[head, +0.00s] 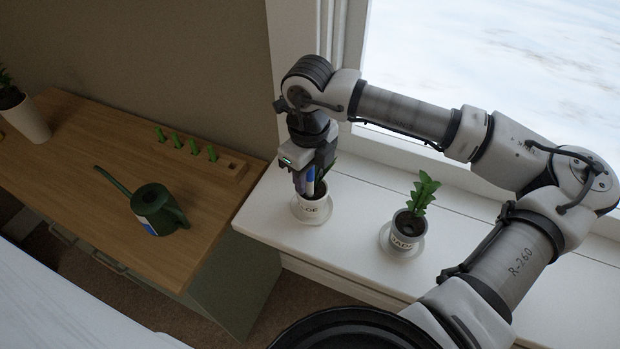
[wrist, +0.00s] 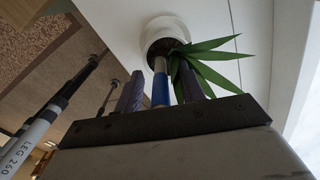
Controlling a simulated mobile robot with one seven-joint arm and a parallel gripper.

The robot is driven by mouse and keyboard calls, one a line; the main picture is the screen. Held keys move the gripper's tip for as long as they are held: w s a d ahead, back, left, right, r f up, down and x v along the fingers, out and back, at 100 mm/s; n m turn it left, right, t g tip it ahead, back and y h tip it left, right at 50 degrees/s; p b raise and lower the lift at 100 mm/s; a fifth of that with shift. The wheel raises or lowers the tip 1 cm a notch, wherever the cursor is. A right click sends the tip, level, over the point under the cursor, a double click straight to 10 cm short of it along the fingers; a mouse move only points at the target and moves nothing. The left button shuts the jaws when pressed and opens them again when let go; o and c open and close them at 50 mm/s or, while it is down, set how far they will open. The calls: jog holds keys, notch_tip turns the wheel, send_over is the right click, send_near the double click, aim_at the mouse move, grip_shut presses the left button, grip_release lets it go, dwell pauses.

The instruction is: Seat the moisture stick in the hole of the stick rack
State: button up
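The moisture stick (head: 310,180) has a blue handle and a paler lower part. It stands over the white aloe pot (head: 311,212) on the windowsill; whether its tip is in the soil is hidden. In the wrist view the stick (wrist: 160,88) runs between my fingers towards the pot (wrist: 163,30). My gripper (head: 308,176) points down above this pot, its fingers on either side of the stick. In the wrist view, gaps show between the stick and both fingers (wrist: 160,92). The wooden stick rack (head: 222,168) lies on the cabinet top, with several green sticks and an empty hole at its right end.
A second potted plant (head: 408,226) on a saucer stands to the right on the sill. A dark green watering can (head: 158,209) stands on the wooden cabinet top (head: 100,150), in front of the rack. A white planter (head: 25,120) is at its far left. Aloe leaves (wrist: 210,55) reach beside my fingers.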

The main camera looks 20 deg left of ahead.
grip_shut()
jog(key=shift+r, duration=0.1)
